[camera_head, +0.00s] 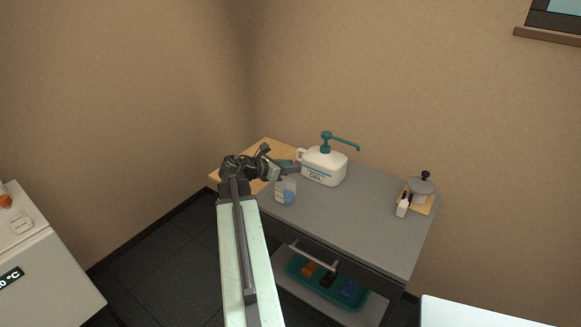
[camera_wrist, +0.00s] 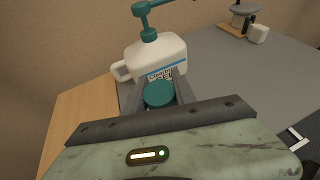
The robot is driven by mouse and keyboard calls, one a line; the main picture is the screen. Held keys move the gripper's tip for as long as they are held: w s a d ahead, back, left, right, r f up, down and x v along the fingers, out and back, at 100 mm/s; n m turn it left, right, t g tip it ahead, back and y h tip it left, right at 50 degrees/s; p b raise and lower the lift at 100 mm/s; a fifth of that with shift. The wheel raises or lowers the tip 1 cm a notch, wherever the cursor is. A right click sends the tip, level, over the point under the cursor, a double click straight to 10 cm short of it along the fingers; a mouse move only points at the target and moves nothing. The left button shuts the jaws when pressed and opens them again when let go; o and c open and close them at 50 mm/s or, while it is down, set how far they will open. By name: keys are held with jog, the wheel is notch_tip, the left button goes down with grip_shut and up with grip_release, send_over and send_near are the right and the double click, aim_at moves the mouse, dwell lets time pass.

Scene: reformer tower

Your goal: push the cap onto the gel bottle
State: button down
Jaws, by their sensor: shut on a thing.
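My gripper (camera_wrist: 160,92) is shut on a round teal cap (camera_wrist: 159,94), held between its two fingers. In the head view my gripper (camera_head: 284,165) is over the left part of the grey table top, just left of the white pump jug. A small clear bottle with blue contents (camera_head: 286,191) stands upright on the table, below and close to my gripper. In the wrist view the bottle is hidden, so I cannot tell whether the cap touches it. The white jug (camera_head: 323,167) bears a GEL label and a teal pump; it also shows in the wrist view (camera_wrist: 155,58).
A wooden board (camera_head: 270,148) lies at the table's left end. A teal tray (camera_head: 299,275) sits on the lower shelf. The middle of the table top (camera_head: 352,222) is clear.

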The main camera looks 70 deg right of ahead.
jog(key=shift+f, duration=0.15)
jog(key=shift+f+b, duration=0.35)
jog(key=shift+b, duration=0.1)
jog(key=shift+f+b, duration=0.5)
jog(key=shift+b, duration=0.05)
jog(key=c, duration=0.9)
grip_release()
jog(key=shift+c, duration=0.2)
jog(key=shift+r, duration=0.1)
notch_tip(320, 180, up, 6)
jog(key=p, duration=0.6)
